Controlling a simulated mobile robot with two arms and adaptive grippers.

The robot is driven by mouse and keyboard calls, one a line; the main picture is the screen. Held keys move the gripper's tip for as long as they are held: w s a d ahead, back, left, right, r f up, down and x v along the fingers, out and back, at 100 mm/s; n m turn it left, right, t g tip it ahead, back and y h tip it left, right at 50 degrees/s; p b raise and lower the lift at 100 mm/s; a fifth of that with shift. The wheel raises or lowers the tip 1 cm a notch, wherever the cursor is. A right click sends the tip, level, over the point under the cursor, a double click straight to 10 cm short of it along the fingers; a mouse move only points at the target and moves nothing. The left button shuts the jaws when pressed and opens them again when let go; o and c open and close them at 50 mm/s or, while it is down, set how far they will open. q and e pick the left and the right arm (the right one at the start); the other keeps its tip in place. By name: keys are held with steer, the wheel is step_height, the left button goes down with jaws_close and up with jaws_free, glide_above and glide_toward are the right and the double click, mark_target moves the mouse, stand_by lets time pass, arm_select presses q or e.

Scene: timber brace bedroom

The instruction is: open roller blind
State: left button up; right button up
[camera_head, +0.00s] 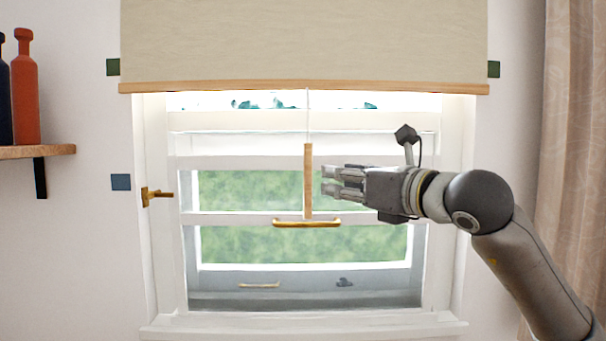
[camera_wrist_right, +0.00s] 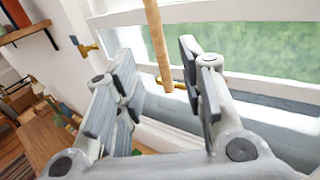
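The beige roller blind (camera_head: 300,40) hangs over the top part of the window, with its wooden bottom bar (camera_head: 220,87) above the panes. A thin cord (camera_head: 308,115) hangs from near the middle of the bar and carries a long wooden pull (camera_head: 308,180). My right gripper (camera_head: 326,180) is just right of the pull, pointing left at it, with a small gap. In the right wrist view the pull (camera_wrist_right: 157,45) stands beyond the open, empty fingers (camera_wrist_right: 158,95), in line with the space between them. My left gripper is not in view.
The white window (camera_head: 156,250) has a brass side handle (camera_head: 156,196) and a brass bar handle (camera_head: 306,223) just below the pull. A shelf (camera_head: 40,151) with bottles (camera_head: 25,90) is at the left. A curtain (camera_head: 570,130) hangs at the right. A sill (camera_head: 300,329) juts out below.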

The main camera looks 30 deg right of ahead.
mark_target(311, 174)
steer(key=w+p, duration=0.1)
steer(key=w, duration=0.2)
steer(key=w+p, duration=0.2)
steer(key=w, duration=0.1)
steer(key=w+p, duration=0.1)
steer(key=w, duration=0.2)
steer(key=shift+w+a+r+p, duration=0.1)
steer(key=shift+w+a+p, duration=0.15)
steer(key=shift+p, duration=0.15)
steer(key=shift+w, duration=0.5)
jaws_close()
